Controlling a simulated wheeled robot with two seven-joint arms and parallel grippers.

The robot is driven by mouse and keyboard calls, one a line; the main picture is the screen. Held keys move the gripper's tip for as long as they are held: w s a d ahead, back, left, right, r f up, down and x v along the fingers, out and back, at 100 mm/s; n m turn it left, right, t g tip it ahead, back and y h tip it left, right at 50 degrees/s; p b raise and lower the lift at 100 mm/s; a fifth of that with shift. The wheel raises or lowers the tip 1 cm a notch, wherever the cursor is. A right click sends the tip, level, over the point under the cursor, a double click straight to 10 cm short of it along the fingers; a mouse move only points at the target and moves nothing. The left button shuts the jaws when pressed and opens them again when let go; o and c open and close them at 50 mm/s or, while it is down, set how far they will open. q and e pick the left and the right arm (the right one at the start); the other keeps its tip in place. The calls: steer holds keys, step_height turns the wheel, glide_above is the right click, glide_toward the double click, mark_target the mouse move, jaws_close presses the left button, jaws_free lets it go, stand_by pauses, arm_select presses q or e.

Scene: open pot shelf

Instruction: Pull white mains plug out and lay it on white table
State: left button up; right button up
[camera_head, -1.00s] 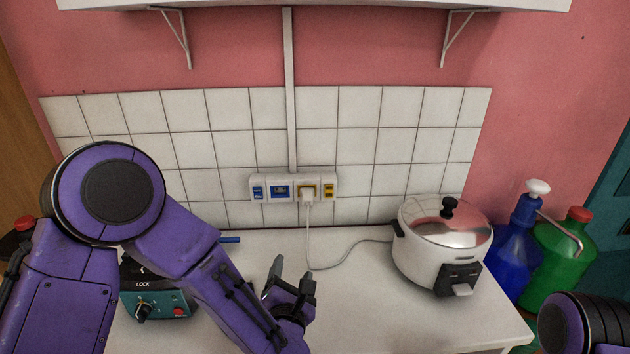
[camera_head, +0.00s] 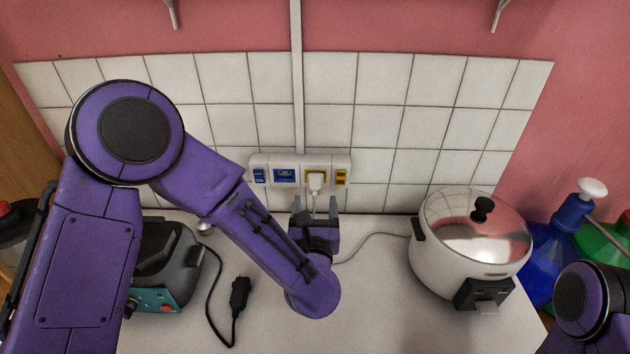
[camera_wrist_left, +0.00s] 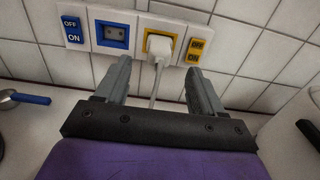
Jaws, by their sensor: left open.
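The white mains plug (camera_head: 315,182) sits in the yellow-framed socket (camera_head: 322,170) of the wall strip, its cord hanging down. It also shows in the left wrist view (camera_wrist_left: 159,47), between and beyond the fingertips. My left gripper (camera_head: 314,203) is open and points at the wall just below and in front of the plug, with its fingers (camera_wrist_left: 158,75) apart and nothing between them but the cord's line of sight. The white table (camera_head: 390,300) lies beneath. Of my right arm only a purple link shows at the lower right; its gripper is out of view.
A white cooker (camera_head: 465,250) with a shiny lid stands right. Blue (camera_head: 558,235) and green (camera_head: 605,245) bottles are beyond it. A teal-fronted device (camera_head: 165,275) and a black plug on a cord (camera_head: 239,292) lie left. The table's front middle is clear.

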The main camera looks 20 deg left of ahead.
mark_target(315, 186)
arm_select(q)
steer(key=x, duration=0.4)
steer(key=shift+w+a+r, duration=0.1)
steer(key=shift+w+a, duration=0.1)
steer(key=shift+w, duration=0.1)
steer(key=shift+b+x, duration=0.45)
steer(key=shift+x, duration=0.85)
steer(key=shift+s+d, duration=0.1)
steer(key=shift+b, duration=0.6)
